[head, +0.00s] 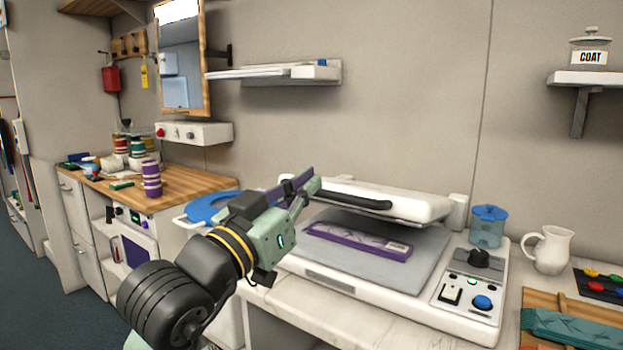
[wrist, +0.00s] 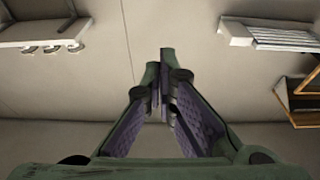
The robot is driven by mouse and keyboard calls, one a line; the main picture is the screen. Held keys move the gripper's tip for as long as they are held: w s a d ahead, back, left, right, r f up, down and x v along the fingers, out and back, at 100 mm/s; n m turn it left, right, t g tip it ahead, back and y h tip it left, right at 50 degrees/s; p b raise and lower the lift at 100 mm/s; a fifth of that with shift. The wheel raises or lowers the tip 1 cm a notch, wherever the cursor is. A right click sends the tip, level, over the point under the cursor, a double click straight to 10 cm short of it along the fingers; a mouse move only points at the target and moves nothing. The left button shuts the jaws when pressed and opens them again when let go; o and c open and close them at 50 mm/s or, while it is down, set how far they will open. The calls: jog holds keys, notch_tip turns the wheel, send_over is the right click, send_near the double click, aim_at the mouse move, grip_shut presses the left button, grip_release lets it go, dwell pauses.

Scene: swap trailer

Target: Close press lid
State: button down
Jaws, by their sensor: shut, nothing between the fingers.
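The white press (head: 353,288) stands on the counter with its lid (head: 420,208) raised at a shallow angle above the grey pad. The lid has a dark curved handle (head: 352,200) along its front. A purple flat package (head: 358,241) lies on the pad under the lid. My gripper (head: 303,180) is beside the left end of the lid, close to the handle; I cannot tell whether it touches. In the wrist view my gripper (wrist: 164,85) has its fingertips together with nothing between them, facing the wall. The lid does not show in the wrist view.
A control panel (head: 470,285) with a black knob and blue button is on the press's right. A blue canister (head: 488,227) and white jug (head: 548,250) stand behind it to the right. A wall shelf (head: 275,72) hangs above. A wooden counter (head: 190,184) with spools is left.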

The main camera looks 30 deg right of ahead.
jog(key=p+x, duration=0.2)
jog(key=x, duration=0.7)
jog(key=shift+a+f, duration=0.15)
jog(key=shift+f, duration=0.8)
jog(key=shift+a+f, duration=0.15)
jog(key=shift+f, duration=0.85)
notch_tip(320, 180, down, 12)
jog(key=a+h+b, duration=0.2)
jog(key=b, duration=1)
jog(key=shift+s+t+b, duration=0.35)
jog(key=shift+t+b, duration=0.05)
